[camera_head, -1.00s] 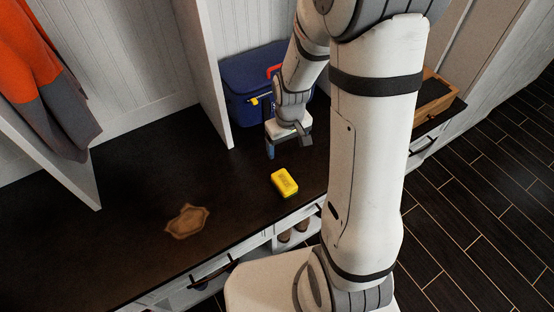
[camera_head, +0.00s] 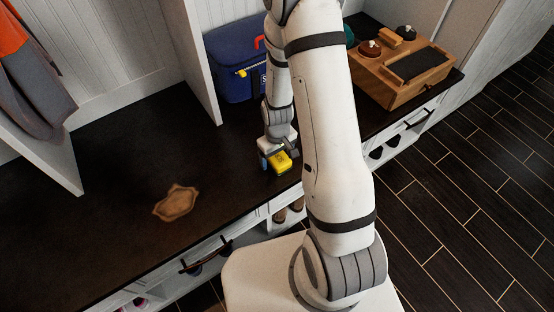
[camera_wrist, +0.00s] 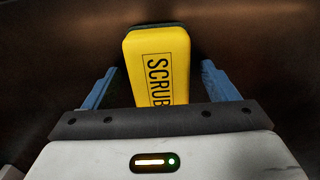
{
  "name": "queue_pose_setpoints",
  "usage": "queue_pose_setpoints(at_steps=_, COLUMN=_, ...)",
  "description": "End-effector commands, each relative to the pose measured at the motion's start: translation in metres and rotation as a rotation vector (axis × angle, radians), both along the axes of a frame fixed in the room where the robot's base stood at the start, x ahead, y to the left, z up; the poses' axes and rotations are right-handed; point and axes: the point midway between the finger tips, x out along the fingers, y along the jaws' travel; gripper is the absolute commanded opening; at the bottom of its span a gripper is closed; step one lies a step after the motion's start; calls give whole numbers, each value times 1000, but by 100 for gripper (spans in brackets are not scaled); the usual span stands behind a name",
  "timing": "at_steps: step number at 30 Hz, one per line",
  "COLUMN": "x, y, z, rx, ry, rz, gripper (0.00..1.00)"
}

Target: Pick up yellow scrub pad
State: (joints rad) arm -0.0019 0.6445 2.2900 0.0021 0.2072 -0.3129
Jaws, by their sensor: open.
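The yellow scrub pad (camera_head: 281,162) lies on the dark bench top near its front edge. In the wrist view the scrub pad (camera_wrist: 158,62) shows black "SCRUB" lettering and a dark far end. My gripper (camera_head: 277,161) is low over the bench at the pad. In the wrist view my gripper (camera_wrist: 158,82) is open, with one blue finger on each side of the pad and a visible gap on both sides. The near end of the pad is hidden behind the gripper body.
A blue cooler bag (camera_head: 236,62) stands behind my gripper by a white divider (camera_head: 190,62). A brown, irregular flat item (camera_head: 176,203) lies to the left on the bench. A wooden box (camera_head: 412,80) stands at the right end. The bench between is clear.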

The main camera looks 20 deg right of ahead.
Motion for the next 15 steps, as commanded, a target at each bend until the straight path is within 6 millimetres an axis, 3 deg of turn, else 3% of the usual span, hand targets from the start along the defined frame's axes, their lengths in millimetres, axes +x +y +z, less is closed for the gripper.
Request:
queue_pose_setpoints(at_steps=7, x=0, y=0, z=-2, rx=0, ry=0, rz=0, gripper=80)
queue_pose_setpoints(at_steps=15, x=0, y=1, z=-2, rx=0, ry=0, rz=2, gripper=59)
